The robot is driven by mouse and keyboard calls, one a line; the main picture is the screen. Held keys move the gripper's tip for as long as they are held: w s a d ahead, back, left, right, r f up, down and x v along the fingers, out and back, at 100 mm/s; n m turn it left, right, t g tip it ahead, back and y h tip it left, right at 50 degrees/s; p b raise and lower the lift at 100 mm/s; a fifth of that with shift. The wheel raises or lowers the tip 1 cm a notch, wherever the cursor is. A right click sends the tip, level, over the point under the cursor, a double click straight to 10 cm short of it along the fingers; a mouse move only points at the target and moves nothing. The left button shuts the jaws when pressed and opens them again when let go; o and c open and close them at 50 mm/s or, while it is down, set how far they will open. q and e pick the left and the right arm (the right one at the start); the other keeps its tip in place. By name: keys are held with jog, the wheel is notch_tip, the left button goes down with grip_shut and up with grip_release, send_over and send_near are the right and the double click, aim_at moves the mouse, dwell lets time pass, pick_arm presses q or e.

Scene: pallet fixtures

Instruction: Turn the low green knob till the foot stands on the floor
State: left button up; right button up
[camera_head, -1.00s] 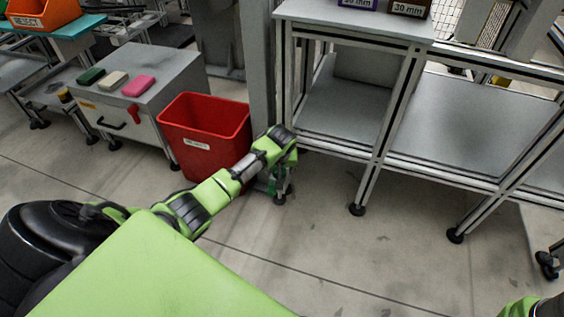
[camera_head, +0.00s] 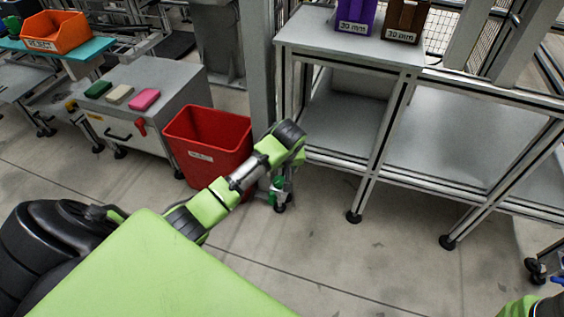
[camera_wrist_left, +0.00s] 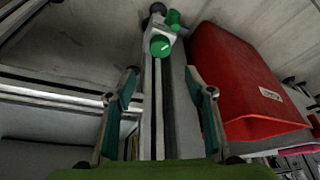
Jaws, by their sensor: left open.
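In the left wrist view, a round green knob (camera_wrist_left: 160,45) with a pale line on its face sits on a grey post. A smaller green part (camera_wrist_left: 173,18) lies beyond it, near a dark foot (camera_wrist_left: 157,8). I cannot tell whether the foot touches the floor. My left gripper (camera_wrist_left: 163,108) is open, its two fingers on either side of the post, with the knob ahead of them and not between them. In the head view, my left arm hides most of this spot; green parts (camera_head: 279,182) show below the wrist. My right gripper is not in view.
A red bin (camera_head: 210,140) stands close beside the post; it also shows in the left wrist view (camera_wrist_left: 240,80). A grey shelf frame (camera_head: 395,110) with black feet stands to the right. A grey cabinet (camera_head: 150,110) stands left. The floor in front is open.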

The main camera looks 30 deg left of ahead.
pick_arm(q)
jog(key=shift+s+d+r, duration=0.1)
jog(key=shift+s+r, duration=0.05)
jog(key=shift+r, duration=0.3)
jog(key=shift+d, duration=0.1)
